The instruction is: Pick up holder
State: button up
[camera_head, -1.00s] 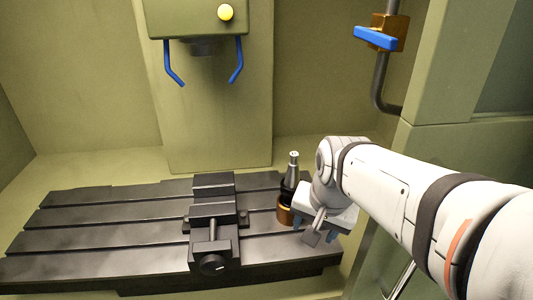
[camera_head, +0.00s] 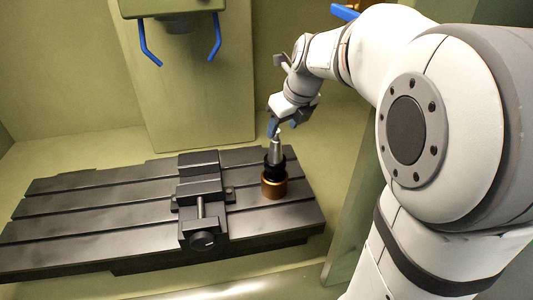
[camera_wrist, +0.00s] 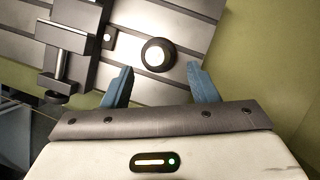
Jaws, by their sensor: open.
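The holder (camera_head: 275,153) is a silver tapered piece with a black collar. It stands upright in a copper-brown ring base (camera_head: 274,186) on the right part of the slotted table. My gripper (camera_head: 283,128) is just above the holder's tip, its blue fingers pointing down, open and empty. In the wrist view the holder (camera_wrist: 158,54) is seen from above as a bright round top in a dark ring. It lies ahead of and between the open blue fingers of my gripper (camera_wrist: 160,90), apart from both.
A black vise (camera_head: 203,190) stands left of the holder on the slotted table (camera_head: 100,215). A machine head (camera_head: 172,6) with blue prongs hangs above at the left. A green wall bounds the right side. The table's left part is clear.

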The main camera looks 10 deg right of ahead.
aim_at(275, 139)
jog(key=x, duration=0.5)
jog(key=p+x, duration=0.1)
jog(key=x, duration=0.1)
jog(key=shift+w+a+f, duration=0.2)
jog(key=shift+a+f, duration=0.1)
jog(key=shift+a, duration=0.05)
grip_shut()
dwell(1.1)
jog(key=shift+r, duration=0.1)
